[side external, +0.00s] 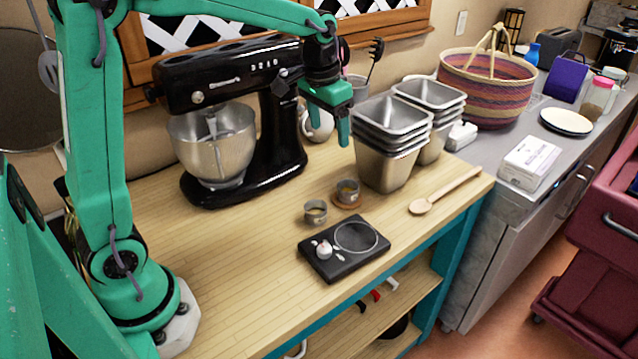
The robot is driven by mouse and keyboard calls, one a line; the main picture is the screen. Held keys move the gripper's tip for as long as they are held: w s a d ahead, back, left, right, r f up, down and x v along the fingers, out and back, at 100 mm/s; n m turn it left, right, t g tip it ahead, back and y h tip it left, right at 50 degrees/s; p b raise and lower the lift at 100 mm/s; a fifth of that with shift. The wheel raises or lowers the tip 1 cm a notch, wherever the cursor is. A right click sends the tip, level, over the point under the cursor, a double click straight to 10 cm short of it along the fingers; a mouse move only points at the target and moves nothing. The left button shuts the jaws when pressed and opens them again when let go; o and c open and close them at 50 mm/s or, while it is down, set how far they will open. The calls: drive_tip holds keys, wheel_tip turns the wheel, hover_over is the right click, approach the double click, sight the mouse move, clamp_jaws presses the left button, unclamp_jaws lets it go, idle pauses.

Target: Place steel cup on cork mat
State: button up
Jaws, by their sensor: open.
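A small steel cup (315,212) stands upright on the wooden table, in front of the black mixer. A second small metal cup (347,192) stands on a round brown cork mat (338,203), just behind and to the right of the first. Both cups appear to hold something yellowish. My gripper (337,122) is open and points down, well above and behind the cups. It touches neither cup, and nothing shows between its fingers.
A black board (318,265) with a garlic bulb and a round dish lies in front of the cups. Stacked steel pans (385,165) stand close behind the mat. A wooden spoon (445,192) lies to the right. The mixer (250,170) stands left; the front-left table is clear.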

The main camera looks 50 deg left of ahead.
drive_tip(key=s+d+r+t, duration=0.1)
drive_tip(key=s+t, duration=0.1)
drive_tip(key=s, duration=0.9)
drive_tip(key=s+d+r+t, duration=0.1)
drive_tip(key=s, duration=0.9)
drive_tip(key=shift+s+d+t, duration=0.35)
drive_tip(key=shift+t, duration=0.05)
